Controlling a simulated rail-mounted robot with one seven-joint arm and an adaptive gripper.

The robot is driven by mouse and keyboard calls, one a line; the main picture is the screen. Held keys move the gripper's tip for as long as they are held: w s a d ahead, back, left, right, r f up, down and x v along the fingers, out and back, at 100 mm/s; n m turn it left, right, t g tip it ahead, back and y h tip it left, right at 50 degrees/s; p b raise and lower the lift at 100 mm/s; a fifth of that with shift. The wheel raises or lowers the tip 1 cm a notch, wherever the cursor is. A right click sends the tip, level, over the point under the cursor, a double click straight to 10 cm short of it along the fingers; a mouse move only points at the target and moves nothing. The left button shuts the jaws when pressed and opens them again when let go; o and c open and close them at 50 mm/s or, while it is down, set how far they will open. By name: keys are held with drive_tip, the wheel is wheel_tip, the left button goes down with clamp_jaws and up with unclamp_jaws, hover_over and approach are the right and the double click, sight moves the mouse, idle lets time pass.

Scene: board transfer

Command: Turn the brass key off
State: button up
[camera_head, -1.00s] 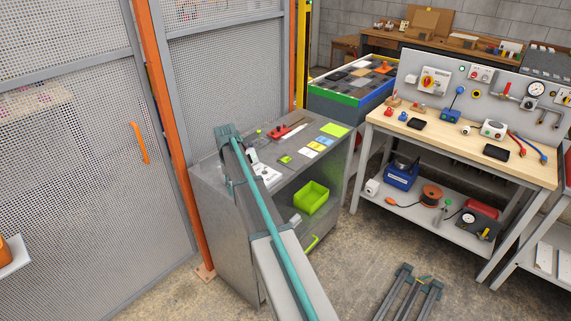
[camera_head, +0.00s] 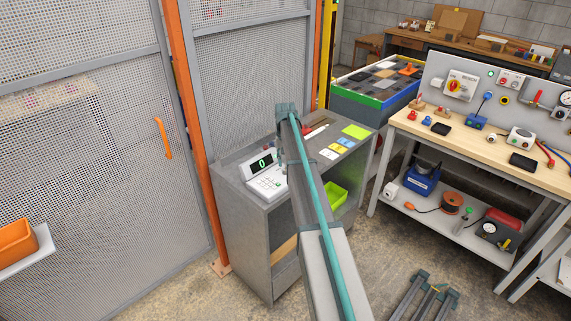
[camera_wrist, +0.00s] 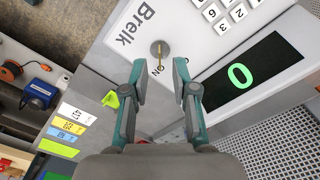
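The brass key (camera_wrist: 160,51) sits in a round lock on the white panel of a device in the wrist view. Its bow lies along the line towards the printed "ON" mark. My gripper (camera_wrist: 161,80) is open, with its two fingers on either side of the key's line and a little short of it. Nothing is between the fingers. The white device (camera_head: 265,180) with a black display showing a green 0 stands on the grey cabinet (camera_head: 245,203) in the head view. There, my arm hides part of it, and the key cannot be made out.
Price cards (camera_head: 337,148) and a lime square (camera_head: 356,131) lie on the cabinet top. A lime bin (camera_head: 335,195) is on the shelf below. A mesh fence (camera_head: 250,80) stands behind the cabinet. A workbench (camera_head: 480,142) is on the right, with floor between.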

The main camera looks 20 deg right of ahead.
drive_tip(key=shift+f+p, duration=0.3)
drive_tip(key=shift+f, duration=1.15)
clamp_jaws()
